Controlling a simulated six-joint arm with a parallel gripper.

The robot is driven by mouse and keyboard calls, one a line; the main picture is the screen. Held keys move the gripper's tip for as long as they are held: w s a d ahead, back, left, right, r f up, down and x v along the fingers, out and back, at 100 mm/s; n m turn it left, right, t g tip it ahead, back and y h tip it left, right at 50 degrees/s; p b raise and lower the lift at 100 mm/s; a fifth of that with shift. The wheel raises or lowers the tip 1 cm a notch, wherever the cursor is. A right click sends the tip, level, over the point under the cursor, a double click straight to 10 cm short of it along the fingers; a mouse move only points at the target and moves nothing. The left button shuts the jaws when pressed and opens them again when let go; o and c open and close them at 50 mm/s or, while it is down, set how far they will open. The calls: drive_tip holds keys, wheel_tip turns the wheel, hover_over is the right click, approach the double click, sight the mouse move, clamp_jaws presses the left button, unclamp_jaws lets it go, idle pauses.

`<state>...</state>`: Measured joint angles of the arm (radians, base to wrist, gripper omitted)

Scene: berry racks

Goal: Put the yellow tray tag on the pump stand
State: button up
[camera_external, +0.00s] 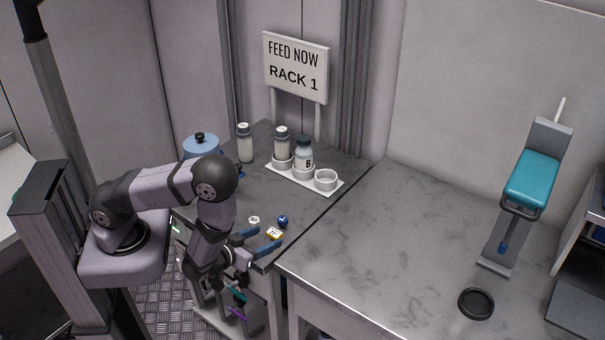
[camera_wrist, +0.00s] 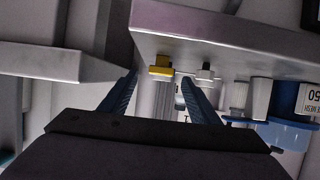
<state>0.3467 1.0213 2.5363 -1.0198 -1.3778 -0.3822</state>
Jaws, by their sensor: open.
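The yellow tray tag (camera_external: 275,233), with a pale top face, lies near the front edge of the dark counter. It also shows as a yellow block (camera_wrist: 161,69) in the wrist view, ahead between my fingertips. My gripper (camera_external: 269,236) is open, with its blue fingers spread near the tag and nothing visibly held; the fingers also show in the wrist view (camera_wrist: 160,80). I cannot tell whether they touch the tag. A grey upright stand (camera_external: 493,259) holding a teal device (camera_external: 532,180), apparently the pump stand, is on the right counter.
Behind are a white bottle rack (camera_external: 301,181), a bottle marked B (camera_external: 304,155), a blue pot (camera_external: 201,147) and a sign (camera_external: 295,67). A black ring (camera_external: 476,303) lies before the stand; the right counter's middle is clear.

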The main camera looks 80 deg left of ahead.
sight(275, 233)
drive_tip(key=shift+w+a+f, duration=0.1)
drive_tip(key=shift+w+a, duration=0.05)
drive_tip(key=shift+w, duration=0.05)
drive_tip(key=shift+w+a, duration=0.1)
drive_tip(key=shift+w+a, duration=0.1)
drive_tip(key=shift+a, duration=0.1)
drive_tip(key=shift+p+x, duration=1.1)
drive_tip(key=shift+x, duration=1.2)
drive_tip(key=shift+f, duration=0.1)
drive_tip(key=shift+c, duration=0.3)
drive_tip(key=c, duration=1.1)
drive_tip(key=shift+c, duration=0.2)
drive_tip(key=shift+r, duration=0.2)
